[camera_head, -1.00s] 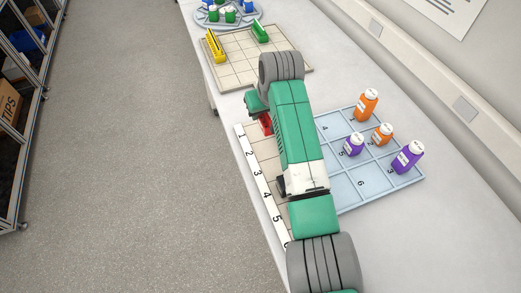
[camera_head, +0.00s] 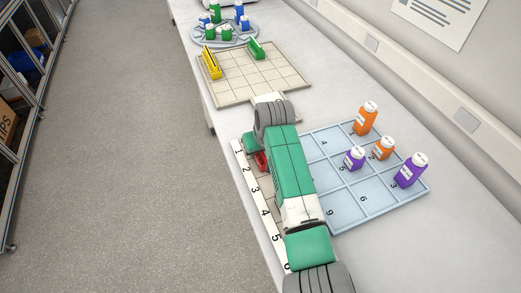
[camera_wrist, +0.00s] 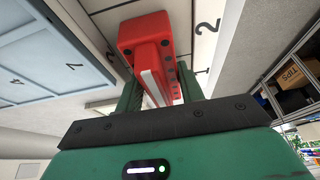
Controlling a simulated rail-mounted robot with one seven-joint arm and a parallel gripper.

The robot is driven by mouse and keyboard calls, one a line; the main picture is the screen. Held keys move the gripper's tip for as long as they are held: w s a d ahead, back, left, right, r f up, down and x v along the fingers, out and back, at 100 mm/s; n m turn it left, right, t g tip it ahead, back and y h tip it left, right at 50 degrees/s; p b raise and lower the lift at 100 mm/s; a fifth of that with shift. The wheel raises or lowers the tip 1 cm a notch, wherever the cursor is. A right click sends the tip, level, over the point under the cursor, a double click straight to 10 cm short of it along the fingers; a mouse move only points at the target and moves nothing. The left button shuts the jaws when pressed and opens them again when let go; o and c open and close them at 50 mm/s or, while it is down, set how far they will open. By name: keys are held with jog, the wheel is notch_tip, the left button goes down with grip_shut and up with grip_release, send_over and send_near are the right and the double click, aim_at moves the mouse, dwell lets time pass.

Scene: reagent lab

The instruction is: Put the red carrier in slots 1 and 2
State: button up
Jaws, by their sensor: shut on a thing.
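The red carrier (camera_head: 262,161) shows as a small patch beside my arm in the head view, level with labels 1 and 2 of the number strip (camera_head: 257,200). In the wrist view the red carrier (camera_wrist: 147,36) lies between the fingers of my gripper (camera_wrist: 160,90), which is shut on it. Labels 2 and 1 show just right of it there. The slotted board (camera_head: 268,187) is mostly hidden under my arm. I cannot tell whether the carrier rests on the board or is held just above it.
A blue numbered tray (camera_head: 346,211) with orange and purple bottles stands right of my arm. Farther back, a beige grid board (camera_head: 262,82) holds a yellow carrier (camera_head: 211,62) and a green carrier (camera_head: 256,49). A round rack (camera_head: 227,39) with bottles stands behind.

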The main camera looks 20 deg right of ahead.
jog(key=shift+r, duration=0.15)
jog(key=o, duration=0.8)
jog(key=shift+f, duration=0.2)
jog(key=shift+c, duration=0.2)
jog(key=p+v, duration=0.3)
jog(key=v, duration=0.9)
jog(key=shift+r+p, duration=0.2)
jog(key=shift+p, duration=0.1)
